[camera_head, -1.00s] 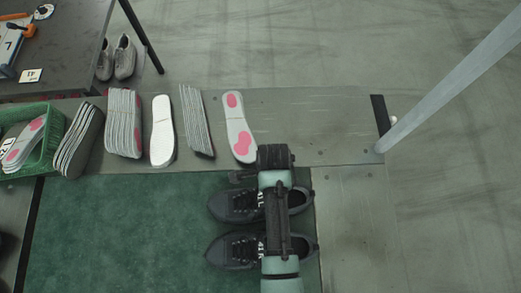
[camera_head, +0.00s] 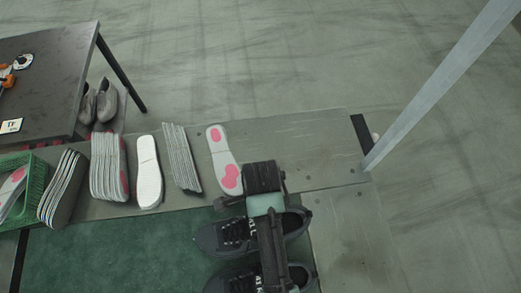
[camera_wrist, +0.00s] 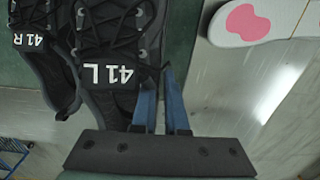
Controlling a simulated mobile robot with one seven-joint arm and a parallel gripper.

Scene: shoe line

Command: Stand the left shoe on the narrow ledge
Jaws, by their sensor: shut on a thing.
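The left shoe (camera_head: 225,237), black with laces, lies on the green mat (camera_head: 110,255) in the head view, partly covered by my arm. Its white "41L" mark shows in the wrist view (camera_wrist: 105,76). My gripper (camera_wrist: 165,73) has its two blue fingers close together at the shoe's collar edge and is shut on it. The fingertips are hidden in the head view. The matching right shoe, marked "41R" (camera_wrist: 30,41), lies beside it, nearer the bottom of the head view. A grey strip (camera_head: 300,135) runs beyond the mat; I cannot tell whether this is the narrow ledge.
A white insole with pink patches (camera_head: 220,150) lies just beyond the left shoe. Other insoles stand in stacks to its left, near a green crate (camera_head: 38,190). A pale slanted post (camera_head: 440,85) rises at right. The grey strip's right part is bare.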

